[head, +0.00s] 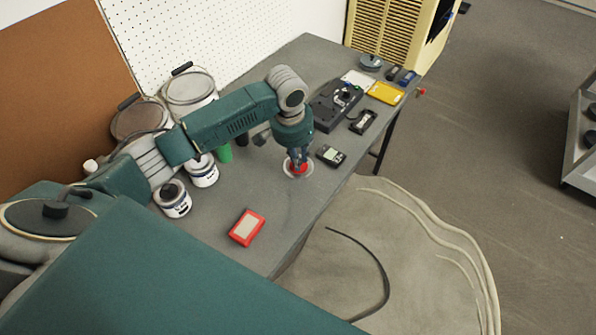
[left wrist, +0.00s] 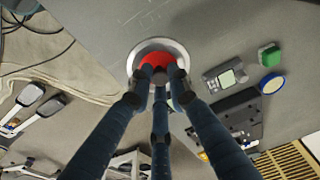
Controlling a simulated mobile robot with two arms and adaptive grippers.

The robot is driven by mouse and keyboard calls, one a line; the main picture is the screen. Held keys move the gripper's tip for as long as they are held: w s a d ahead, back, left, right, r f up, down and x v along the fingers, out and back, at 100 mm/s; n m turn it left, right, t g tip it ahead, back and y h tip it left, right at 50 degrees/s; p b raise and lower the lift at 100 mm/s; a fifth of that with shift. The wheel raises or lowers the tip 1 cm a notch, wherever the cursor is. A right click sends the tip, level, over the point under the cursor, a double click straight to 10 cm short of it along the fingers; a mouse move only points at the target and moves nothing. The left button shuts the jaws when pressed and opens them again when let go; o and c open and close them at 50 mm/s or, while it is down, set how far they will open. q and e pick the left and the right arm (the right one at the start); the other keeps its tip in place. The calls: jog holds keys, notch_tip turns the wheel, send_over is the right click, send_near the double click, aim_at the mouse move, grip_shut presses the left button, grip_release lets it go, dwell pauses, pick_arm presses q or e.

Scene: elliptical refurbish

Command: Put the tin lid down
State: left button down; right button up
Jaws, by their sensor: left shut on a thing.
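The tin lid (head: 288,172) is a round disc with a pale metal rim and a red middle. It is at the bench top near the front edge; I cannot tell whether it touches the surface. My left gripper (head: 298,164) points down and is shut on it from above. In the left wrist view the lid (left wrist: 140,55) lies beyond the fingers (left wrist: 159,84), which close on its red middle and hide part of it. My right gripper is not in view.
A red-framed block (head: 246,228) lies on the bench (head: 285,215) nearer me. Small white tins (head: 173,204) and larger cans (head: 190,88) stand left. A small meter (head: 331,155) lies close right of the lid, with a black device (head: 336,105) beyond. Bare bench lies between block and lid.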

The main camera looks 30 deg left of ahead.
aim_at(294, 171)
pick_arm(q)
notch_tip(294, 171, down, 3)
jog(key=shift+r, duration=0.1)
jog(key=shift+f, duration=2)
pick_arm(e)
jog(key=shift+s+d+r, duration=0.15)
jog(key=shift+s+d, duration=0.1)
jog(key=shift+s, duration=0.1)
pick_arm(q)
jog(key=shift+f, duration=0.1)
jog(key=c, duration=1.6)
grip_release()
jog(key=shift+c, duration=0.2)
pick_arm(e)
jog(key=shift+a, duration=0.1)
pick_arm(q)
jog(key=shift+r, duration=0.2)
jog(key=r, duration=0.4)
jog(key=s+r, duration=0.1)
jog(key=r, duration=0.2)
jog(key=s+r, duration=0.1)
jog(key=r, duration=0.3)
jog(key=shift+a+r, duration=0.1)
jog(key=shift+r, duration=0.25)
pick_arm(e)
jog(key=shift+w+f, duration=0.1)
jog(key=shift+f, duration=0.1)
